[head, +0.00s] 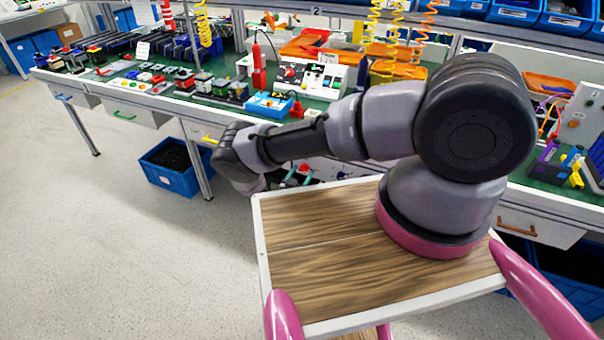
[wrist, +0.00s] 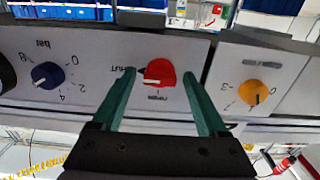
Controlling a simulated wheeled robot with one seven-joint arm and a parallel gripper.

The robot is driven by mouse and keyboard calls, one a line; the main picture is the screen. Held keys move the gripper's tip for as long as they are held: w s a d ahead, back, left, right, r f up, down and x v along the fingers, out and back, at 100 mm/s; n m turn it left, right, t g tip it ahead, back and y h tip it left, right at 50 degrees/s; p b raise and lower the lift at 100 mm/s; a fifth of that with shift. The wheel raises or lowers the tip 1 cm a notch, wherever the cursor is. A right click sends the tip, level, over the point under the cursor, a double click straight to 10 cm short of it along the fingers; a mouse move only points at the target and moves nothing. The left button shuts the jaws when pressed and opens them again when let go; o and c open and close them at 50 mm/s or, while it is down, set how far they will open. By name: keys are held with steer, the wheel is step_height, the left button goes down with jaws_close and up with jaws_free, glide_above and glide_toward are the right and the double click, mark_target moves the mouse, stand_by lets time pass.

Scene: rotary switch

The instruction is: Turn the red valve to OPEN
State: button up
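The red valve (wrist: 159,73) is a round red knob with a pale pointer line, on a light panel in the wrist view, which shows the panel upside down. One printed label, apparently SHUT, is left of it; a small label below it is hard to read. My gripper (wrist: 160,76) is open, with a teal finger on each side of the red knob. Gaps show between the fingers and the knob. In the head view my gripper (head: 304,172) is small below the bench edge, partly hidden by my arm, with a bit of red between its fingers.
On the same panel row, a blue knob (wrist: 47,75) with a number scale is left of the red knob, and a yellow knob (wrist: 253,92) is on a separate plate to the right. A green-topped workbench (head: 222,101) crowded with devices is above. A blue crate (head: 172,166) stands on the floor.

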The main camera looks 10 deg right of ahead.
jaws_close()
steer(key=shift+n, duration=0.4)
steer(key=n, duration=0.3)
steer(key=shift+n, duration=0.4)
steer(key=n, duration=0.4)
steer(key=shift+n, duration=0.3)
steer(key=n, duration=0.4)
steer(key=shift+n, duration=2.3)
